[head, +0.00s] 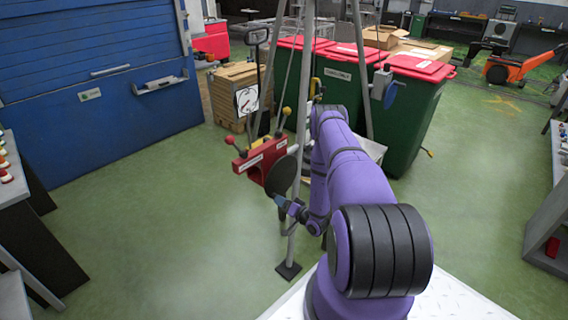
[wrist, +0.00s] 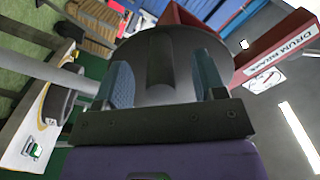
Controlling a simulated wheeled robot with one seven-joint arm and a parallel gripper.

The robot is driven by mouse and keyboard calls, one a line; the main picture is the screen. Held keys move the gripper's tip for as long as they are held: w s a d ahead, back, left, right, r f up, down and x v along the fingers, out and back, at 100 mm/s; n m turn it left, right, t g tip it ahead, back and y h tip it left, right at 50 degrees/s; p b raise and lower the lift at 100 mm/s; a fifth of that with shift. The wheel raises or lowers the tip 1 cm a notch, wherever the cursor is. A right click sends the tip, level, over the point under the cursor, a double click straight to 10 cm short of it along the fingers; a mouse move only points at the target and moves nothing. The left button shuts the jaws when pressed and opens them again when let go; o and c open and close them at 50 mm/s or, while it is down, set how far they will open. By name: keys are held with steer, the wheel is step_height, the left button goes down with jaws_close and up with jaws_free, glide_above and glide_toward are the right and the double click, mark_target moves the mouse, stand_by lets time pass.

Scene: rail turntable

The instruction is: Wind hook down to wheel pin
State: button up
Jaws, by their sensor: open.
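My gripper (head: 283,203) is low beside the tripod's front leg, just below a dark round disc (head: 282,176) on the red brake box (head: 262,158). In the wrist view the two blue-padded fingers of my gripper (wrist: 165,85) stand apart. A dark, smooth rounded body (wrist: 168,62) fills the space between and beyond them; contact cannot be told. The red box, lettered "DRUM BRAKE" (wrist: 283,50), is to its right. A small yellow and black part (head: 314,88) hangs within the tripod, possibly the hook block. I cannot make out the hook or wheel pin clearly.
Grey tripod legs (head: 304,75) surround the work area, and a grey box with a blue handle (head: 383,88) is on the right one. Green bins with red lids (head: 405,110) stand behind. Green floor (head: 150,220) is clear at left.

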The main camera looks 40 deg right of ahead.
steer(key=s, duration=0.7)
steer(key=shift+s+d, duration=0.15)
steer(key=shift+d, duration=0.15)
stand_by(0.5)
steer(key=shift+w+a+m, duration=0.1)
steer(key=shift+w+m, duration=1.25)
steer(key=shift+m, duration=4.65)
steer(key=shift+w+a+m, duration=0.1)
steer(key=shift+w+m, duration=1.2)
steer(key=shift+m, duration=4.7)
steer(key=shift+w+a+m, duration=0.1)
steer(key=shift+w+m, duration=1.25)
steer(key=shift+m, duration=4.65)
